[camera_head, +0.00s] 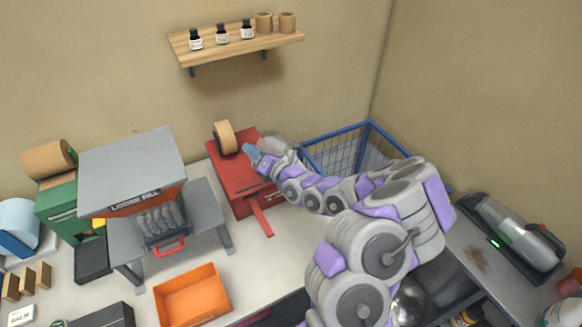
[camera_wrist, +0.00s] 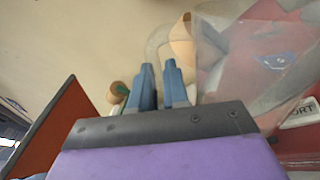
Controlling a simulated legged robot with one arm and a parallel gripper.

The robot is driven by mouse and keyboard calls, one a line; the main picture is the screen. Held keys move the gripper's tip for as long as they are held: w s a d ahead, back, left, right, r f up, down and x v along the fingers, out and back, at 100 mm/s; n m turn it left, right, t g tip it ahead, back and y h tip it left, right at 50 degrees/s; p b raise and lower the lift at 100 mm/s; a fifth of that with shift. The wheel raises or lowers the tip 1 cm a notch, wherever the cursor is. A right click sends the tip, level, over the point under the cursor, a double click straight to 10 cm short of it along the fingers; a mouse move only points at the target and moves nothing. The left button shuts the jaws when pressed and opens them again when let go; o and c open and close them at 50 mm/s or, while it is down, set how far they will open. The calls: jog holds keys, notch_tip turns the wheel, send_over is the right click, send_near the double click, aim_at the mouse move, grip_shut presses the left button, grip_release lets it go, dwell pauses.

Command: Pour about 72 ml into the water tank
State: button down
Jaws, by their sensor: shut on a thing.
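A red tape dispenser (camera_head: 232,188) with a brown tape roll (camera_head: 225,138) stands at the back of the bench. In the wrist view, its red body (camera_wrist: 268,50) carries a blue mark; I cannot make out the water tank's opening. My gripper (camera_head: 253,153) is over the dispenser's back right part. Its blue fingers show in the wrist view (camera_wrist: 158,88), shut on a clear, see-through vessel (camera_wrist: 210,50). The vessel shows faintly in the head view (camera_head: 271,145). Its tilt, its water level and any flow cannot be told.
A blue wire basket (camera_head: 335,150) stands right of the dispenser. A grey loose-fill hopper (camera_head: 130,165) stands to the left, with an orange bin (camera_head: 192,295) in front. A wall shelf (camera_head: 235,45) holds small bottles and rolls above. A handheld vacuum (camera_head: 515,230) lies at the right.

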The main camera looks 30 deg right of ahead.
jog(key=shift+w+d+r+m+b, duration=0.1)
jog(key=shift+d+r+m+b, duration=0.15)
jog(key=shift+m+b, duration=0.25)
dwell(1.3)
jog(key=shift+a+n+p, duration=0.25)
jog(key=shift+n+p, duration=0.15)
jog(key=shift+p, duration=0.35)
jog(key=p, duration=0.1)
jog(key=n+p, duration=0.1)
jog(key=a+n+p, duration=0.1)
jog(key=shift+s+a+f, duration=0.1)
jog(key=shift+s+f, duration=0.15)
jog(key=shift+a+f+n, duration=0.1)
jog(key=shift+f+n, duration=0.2)
jog(key=shift+n, duration=0.1)
jog(key=shift+s+a+f+n+p, duration=0.25)
jog(key=shift+a+f+n+p, duration=0.35)
jog(key=shift+p, duration=0.4)
jog(key=shift+s+a+f+n+p, duration=0.2)
jog(key=shift+a+f+n+p, duration=0.15)
jog(key=shift+a+n+p, duration=0.5)
jog(key=shift+n+p, duration=0.25)
jog(key=shift+p, duration=0.1)
